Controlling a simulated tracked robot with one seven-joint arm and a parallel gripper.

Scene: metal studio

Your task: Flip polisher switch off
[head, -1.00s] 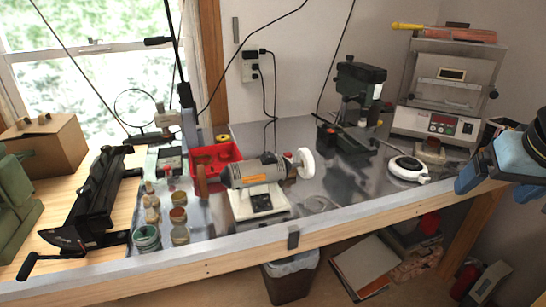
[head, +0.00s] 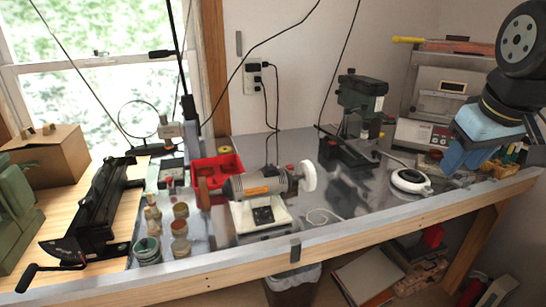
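The polisher (head: 262,187) stands near the front edge of the metal bench top, right of the red tray. It has a grey motor body with an orange label, a white buffing wheel (head: 308,176) on its right end and a brown wheel on its left. Its white base (head: 252,228) carries a dark switch panel (head: 263,215) on the front; the switch position is too small to tell. My gripper (head: 464,160), blue, is at the right, over the bench's right end and well apart from the polisher. Whether its fingers are open or shut is not clear.
A round white device (head: 410,181) lies between the polisher and my gripper. The red tray (head: 215,170) and small jars (head: 180,228) are at the left. Some bare metal surface lies right of the polisher.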

